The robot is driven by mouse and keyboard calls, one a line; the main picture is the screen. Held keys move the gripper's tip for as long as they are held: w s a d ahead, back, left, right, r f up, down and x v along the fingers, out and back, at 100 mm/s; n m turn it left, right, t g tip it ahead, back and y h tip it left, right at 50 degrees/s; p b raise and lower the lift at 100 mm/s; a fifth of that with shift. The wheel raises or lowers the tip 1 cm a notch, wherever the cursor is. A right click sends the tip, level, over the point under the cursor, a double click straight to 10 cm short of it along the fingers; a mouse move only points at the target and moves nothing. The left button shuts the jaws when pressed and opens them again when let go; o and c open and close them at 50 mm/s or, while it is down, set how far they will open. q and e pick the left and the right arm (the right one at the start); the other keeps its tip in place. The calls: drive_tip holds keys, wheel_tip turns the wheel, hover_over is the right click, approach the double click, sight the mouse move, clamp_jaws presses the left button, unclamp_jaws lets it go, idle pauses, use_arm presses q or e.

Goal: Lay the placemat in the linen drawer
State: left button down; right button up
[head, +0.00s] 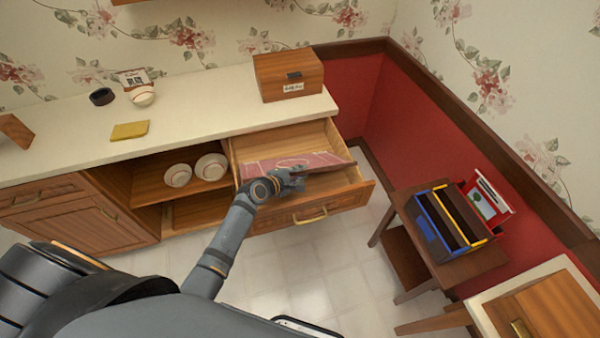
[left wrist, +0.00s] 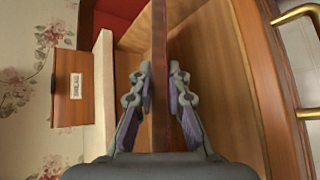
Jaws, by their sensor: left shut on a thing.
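The placemat (head: 285,162), reddish with pale markings, is in my left gripper (head: 296,178), just over the linen drawer. In the left wrist view the placemat (left wrist: 160,70) shows edge-on as a thin dark red strip between the two fingers of the gripper (left wrist: 161,95). The linen drawer (head: 357,196) is pulled open under the countertop, and its visible inside is bare wood. In the head view the mat covers part of the drawer's opening; I cannot tell whether it touches the bottom. My right gripper is not in view.
A labelled wooden box (head: 288,76) stands on the countertop (head: 205,103) above the drawer. White bowls (head: 178,175) sit on the open shelf left of it. A side table (head: 455,270) with a blue, yellow and red holder (head: 447,222) stands at right. Floor between is clear.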

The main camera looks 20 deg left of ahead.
use_arm(q)
drive_tip(key=shift+f, duration=0.15)
drive_tip(key=c, duration=1.3)
unclamp_jaws()
drive_tip(key=shift+c, duration=0.2)
drive_tip(key=shift+r, duration=0.25)
drive_tip(key=v, duration=1.2)
drive_tip(key=shift+p, duration=0.35)
